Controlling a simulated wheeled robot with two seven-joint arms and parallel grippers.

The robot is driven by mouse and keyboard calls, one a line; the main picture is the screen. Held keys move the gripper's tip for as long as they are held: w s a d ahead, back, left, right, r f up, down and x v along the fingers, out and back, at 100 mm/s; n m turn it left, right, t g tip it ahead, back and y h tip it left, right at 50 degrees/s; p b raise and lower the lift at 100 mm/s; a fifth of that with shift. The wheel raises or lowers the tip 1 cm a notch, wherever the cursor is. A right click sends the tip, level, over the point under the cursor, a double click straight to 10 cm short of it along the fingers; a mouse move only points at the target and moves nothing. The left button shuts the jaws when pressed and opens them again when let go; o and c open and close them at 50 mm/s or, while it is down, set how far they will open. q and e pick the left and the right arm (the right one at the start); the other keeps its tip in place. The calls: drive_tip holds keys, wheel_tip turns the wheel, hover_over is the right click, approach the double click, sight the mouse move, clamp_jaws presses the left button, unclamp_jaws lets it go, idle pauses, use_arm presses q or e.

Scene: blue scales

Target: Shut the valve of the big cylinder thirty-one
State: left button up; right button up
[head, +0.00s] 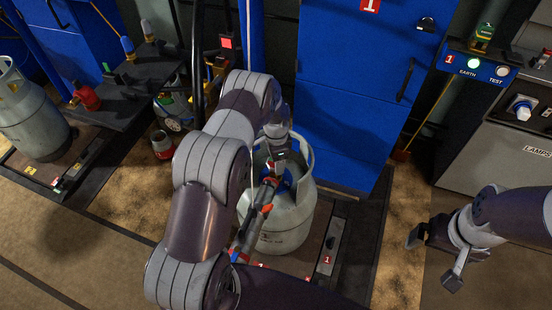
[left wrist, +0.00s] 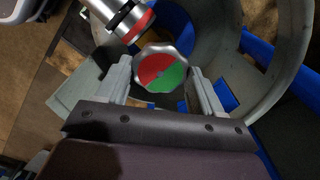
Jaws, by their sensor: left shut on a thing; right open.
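A big grey cylinder (head: 290,222) with an open collar stands on a dark platform, partly hidden behind my left arm. I cannot read its number. Its round valve knob (left wrist: 162,68), half red and half green, sits inside the collar in the left wrist view. My left gripper (left wrist: 165,80) is shut on this knob, one finger on each side. In the head view my left gripper (head: 276,150) reaches down into the collar, and the knob is hard to make out. A hose fitting with a red ring (left wrist: 132,20) is beside the knob. My right gripper (head: 433,260) is open and empty, at the right.
Another grey cylinder (head: 30,118) stands on a platform at the left. A dark bench (head: 125,95) holds small fittings. A blue cabinet (head: 345,95) marked 1 stands behind the big cylinder. A grey lamp console (head: 495,150) is at the right. The floor at front left is clear.

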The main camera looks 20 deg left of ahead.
use_arm(q)
drive_tip(key=o, duration=1)
drive_tip(key=shift+o, duration=0.2)
wheel_tip(320, 180, up, 13)
drive_tip(key=p, duration=0.1)
drive_tip(key=shift+f+p, duration=0.15)
drive_tip(key=shift+p, duration=0.15)
